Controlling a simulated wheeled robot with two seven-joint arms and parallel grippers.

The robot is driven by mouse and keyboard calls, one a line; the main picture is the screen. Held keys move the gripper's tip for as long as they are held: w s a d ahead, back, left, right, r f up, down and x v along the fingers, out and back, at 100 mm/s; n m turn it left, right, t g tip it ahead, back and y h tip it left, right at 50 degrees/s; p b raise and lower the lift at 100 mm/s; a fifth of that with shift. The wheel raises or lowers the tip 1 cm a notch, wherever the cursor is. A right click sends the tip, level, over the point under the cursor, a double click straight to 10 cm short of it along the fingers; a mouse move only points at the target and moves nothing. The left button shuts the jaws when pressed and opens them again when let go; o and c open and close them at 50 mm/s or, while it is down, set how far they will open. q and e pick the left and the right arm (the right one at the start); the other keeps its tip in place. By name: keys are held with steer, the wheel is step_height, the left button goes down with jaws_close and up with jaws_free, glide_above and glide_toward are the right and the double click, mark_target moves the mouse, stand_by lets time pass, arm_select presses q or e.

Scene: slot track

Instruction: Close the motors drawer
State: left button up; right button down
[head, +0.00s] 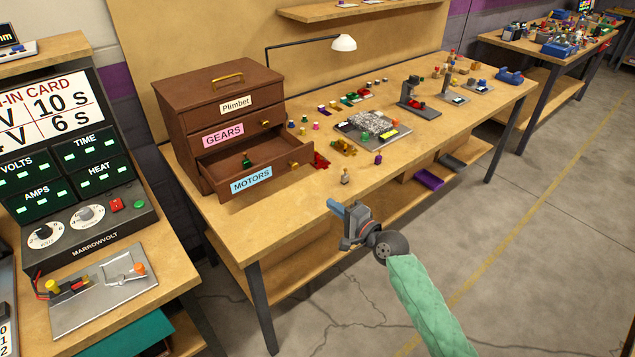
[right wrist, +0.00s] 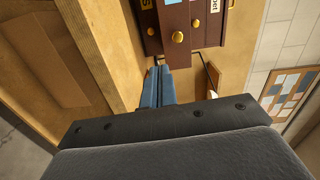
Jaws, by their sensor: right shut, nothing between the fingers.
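The motors drawer (head: 251,179) is the bottom drawer of a brown wooden chest (head: 196,111) and bears a blue MOTORS label. It is pulled out, with a small green item (head: 246,160) inside. Its gold knob (head: 294,166) is at the right of its front. My right gripper (head: 334,206) is shut and empty, in front of the bench's near edge, to the right of and apart from the drawer. In the right wrist view, the blue fingertips (right wrist: 158,85) are together below the chest's gold knobs (right wrist: 177,38). My left gripper is not in view.
The wooden bench (head: 320,205) carries small parts, a tray of parts (head: 372,130) and a lamp (head: 344,43) right of the chest. A small figure (head: 345,176) stands near the bench edge. A meter console (head: 85,170) stands at the left. The floor at right is clear.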

step_height(320, 180, up, 3)
steer(key=p, duration=0.4)
glide_toward(297, 168)
steer(key=shift+m+t, duration=0.3)
steer(key=shift+m, duration=0.1)
steer(key=x, duration=0.6)
steer(key=shift+w+a+f, duration=0.1)
steer(key=shift+a+f, duration=0.05)
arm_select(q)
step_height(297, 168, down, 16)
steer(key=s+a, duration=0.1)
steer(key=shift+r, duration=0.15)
arm_select(e)
steer(key=shift+w+a, duration=0.2)
